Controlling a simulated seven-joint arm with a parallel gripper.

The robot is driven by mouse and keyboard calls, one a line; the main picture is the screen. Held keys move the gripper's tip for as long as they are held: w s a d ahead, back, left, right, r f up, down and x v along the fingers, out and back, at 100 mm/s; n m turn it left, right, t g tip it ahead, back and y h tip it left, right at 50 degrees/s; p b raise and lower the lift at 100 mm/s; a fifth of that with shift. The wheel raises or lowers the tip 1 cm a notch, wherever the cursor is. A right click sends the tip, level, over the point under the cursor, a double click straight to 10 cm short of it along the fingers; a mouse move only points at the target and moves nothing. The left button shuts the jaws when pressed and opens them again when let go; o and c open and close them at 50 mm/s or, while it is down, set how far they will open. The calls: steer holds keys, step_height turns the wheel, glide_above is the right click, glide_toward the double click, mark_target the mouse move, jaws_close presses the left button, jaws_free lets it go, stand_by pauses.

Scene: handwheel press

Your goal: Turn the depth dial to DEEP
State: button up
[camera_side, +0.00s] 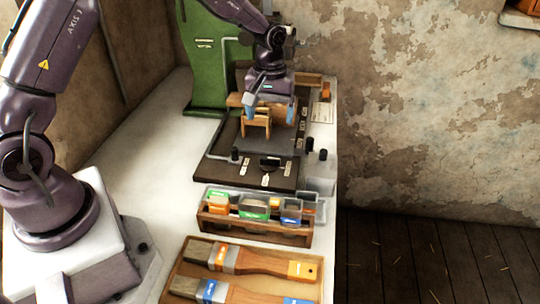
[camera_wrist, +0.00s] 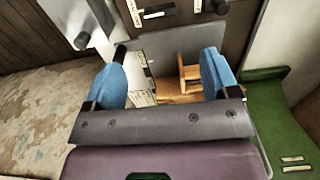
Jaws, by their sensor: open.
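A dark control plate (camera_side: 225,172) lies on the bench, with a black dial (camera_side: 270,162) near its front edge and small white labels around it. The dial also shows at the top of the wrist view (camera_wrist: 156,13), with pale labels either side. The labels are too small to read, so I cannot tell which one says DEEP or where the dial points. My gripper (camera_side: 271,112) is open, its blue fingertips pointing down over the wooden part behind the dial. In the wrist view my gripper (camera_wrist: 161,72) has nothing clamped between its fingers and is apart from the dial.
A wooden frame piece (camera_side: 256,126) stands under my gripper. Black knobs (camera_side: 322,154) sit at the plate's right edge. A green press body (camera_side: 205,60) rises at the back. A rack of coloured blocks (camera_side: 255,228) and a brush tray (camera_side: 172,270) lie in front. The bench's left side is clear.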

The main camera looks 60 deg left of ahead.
mark_target(270, 158)
step_height(270, 158, down, 13)
steer(key=shift+r, duration=0.1)
stand_by(0.3)
steer(key=c, duration=0.9)
